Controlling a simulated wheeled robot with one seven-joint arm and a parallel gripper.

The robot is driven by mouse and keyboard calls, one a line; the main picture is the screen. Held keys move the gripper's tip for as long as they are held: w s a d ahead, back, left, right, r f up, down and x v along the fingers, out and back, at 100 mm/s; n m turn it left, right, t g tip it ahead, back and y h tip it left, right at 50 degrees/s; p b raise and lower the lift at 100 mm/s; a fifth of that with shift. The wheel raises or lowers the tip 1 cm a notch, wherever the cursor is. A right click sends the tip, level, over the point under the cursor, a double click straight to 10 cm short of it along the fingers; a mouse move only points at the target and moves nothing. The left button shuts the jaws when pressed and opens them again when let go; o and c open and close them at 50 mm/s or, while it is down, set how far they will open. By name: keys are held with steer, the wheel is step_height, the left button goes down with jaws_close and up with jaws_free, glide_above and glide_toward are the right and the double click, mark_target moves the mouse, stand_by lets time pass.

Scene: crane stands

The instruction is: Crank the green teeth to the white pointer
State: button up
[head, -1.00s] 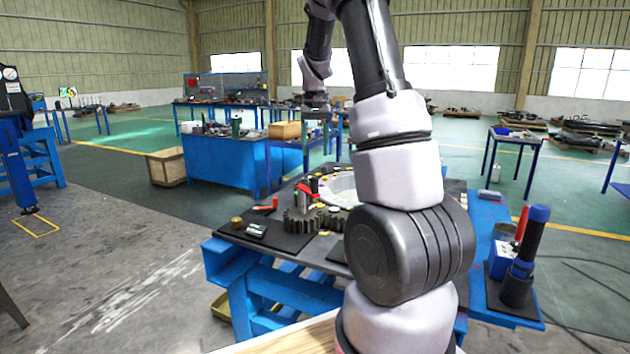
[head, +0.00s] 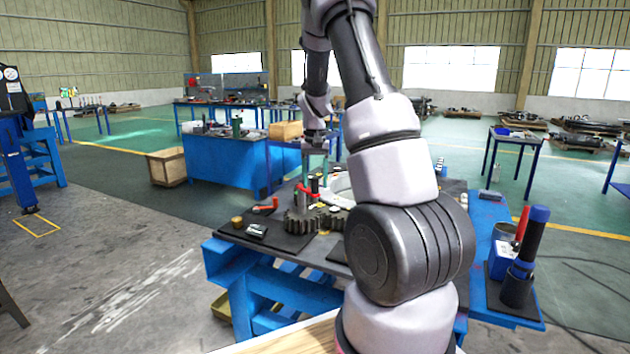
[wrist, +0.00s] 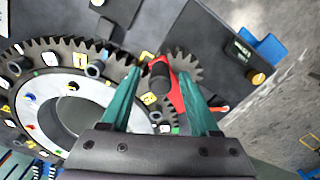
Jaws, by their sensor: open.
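My gripper (wrist: 160,76) is open, its two teal fingers on either side of a dark upright crank handle (wrist: 159,73); I cannot tell whether they touch it. The handle stands on a red crank arm (wrist: 175,94) over a small dark gear (wrist: 187,66). In the head view my gripper (head: 317,165) is just above the red crank (head: 316,188) and the dark gear (head: 299,222). Beside it lies a large toothed ring (wrist: 52,52) with a pale inner face and several coloured marks. I cannot clearly pick out the green teeth or the white pointer.
The mechanism stands on a dark plate on a blue stand (head: 235,262). A small labelled device (head: 257,230), a brass knob (head: 237,221) and a red-handled item (head: 266,205) lie on its left side. A blue-topped black cylinder (head: 527,256) stands at right.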

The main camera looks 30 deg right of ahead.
jaws_close()
stand_by(1.3)
